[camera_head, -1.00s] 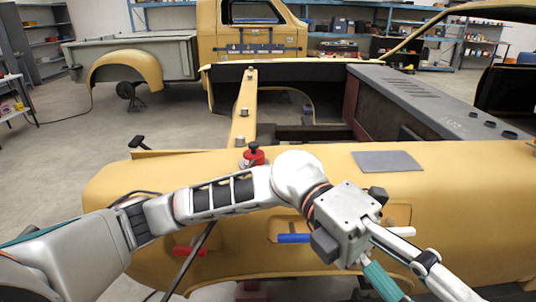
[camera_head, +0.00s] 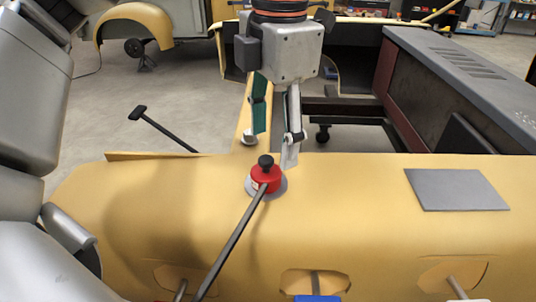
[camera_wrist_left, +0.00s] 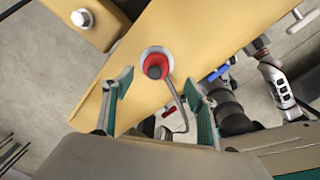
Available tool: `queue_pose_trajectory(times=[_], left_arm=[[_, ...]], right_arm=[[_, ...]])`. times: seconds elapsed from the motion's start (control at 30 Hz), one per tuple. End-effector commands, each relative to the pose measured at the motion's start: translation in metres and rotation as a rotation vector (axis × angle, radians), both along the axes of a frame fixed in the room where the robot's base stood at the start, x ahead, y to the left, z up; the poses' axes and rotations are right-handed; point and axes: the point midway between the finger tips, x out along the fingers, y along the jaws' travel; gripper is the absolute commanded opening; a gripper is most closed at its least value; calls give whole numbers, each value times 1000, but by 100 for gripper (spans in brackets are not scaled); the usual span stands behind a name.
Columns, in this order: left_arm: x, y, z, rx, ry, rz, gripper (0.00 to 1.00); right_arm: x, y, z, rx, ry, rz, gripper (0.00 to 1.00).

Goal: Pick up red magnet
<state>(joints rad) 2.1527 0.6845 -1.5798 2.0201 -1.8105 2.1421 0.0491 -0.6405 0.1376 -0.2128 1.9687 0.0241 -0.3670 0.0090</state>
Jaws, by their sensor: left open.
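The red magnet (camera_head: 266,180) sits on a pale round base on the yellow body panel, with a black knob on top. It also shows in the left wrist view (camera_wrist_left: 154,64), ahead of the fingers and near the middle between them. My left gripper (camera_head: 275,148) points down just above and behind the magnet. Its two fingers are spread and empty, as the left wrist view (camera_wrist_left: 160,98) also shows. I cannot tell whether a fingertip touches the magnet. My right gripper is not seen.
The yellow panel (camera_head: 150,215) spans the foreground. A dark rod (camera_head: 232,245) slants down-left from beside the magnet. A grey flat sheet (camera_head: 455,189) lies on the panel to the right. A black T-handled rod (camera_head: 160,127) stands out at left. A blue piece (camera_head: 317,298) shows at the bottom edge.

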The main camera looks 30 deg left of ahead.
Motion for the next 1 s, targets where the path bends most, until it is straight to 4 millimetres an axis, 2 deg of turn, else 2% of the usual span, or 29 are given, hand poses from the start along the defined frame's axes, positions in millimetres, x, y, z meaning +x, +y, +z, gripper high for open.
queue_pose_trajectory(times=[0.07,0.27,0.47,0.73,1.0], left_arm=[[1,5,0,13,-9,13,57],[1,7,-19,14,-9,16,57],[1,8,-33,14,-10,15,57],[0,12,-70,14,-8,14,57],[0,12,-75,13,-10,15,57]], right_arm=[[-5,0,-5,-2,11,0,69],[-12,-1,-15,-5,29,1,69],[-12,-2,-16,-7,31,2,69],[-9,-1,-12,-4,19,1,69],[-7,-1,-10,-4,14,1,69]])
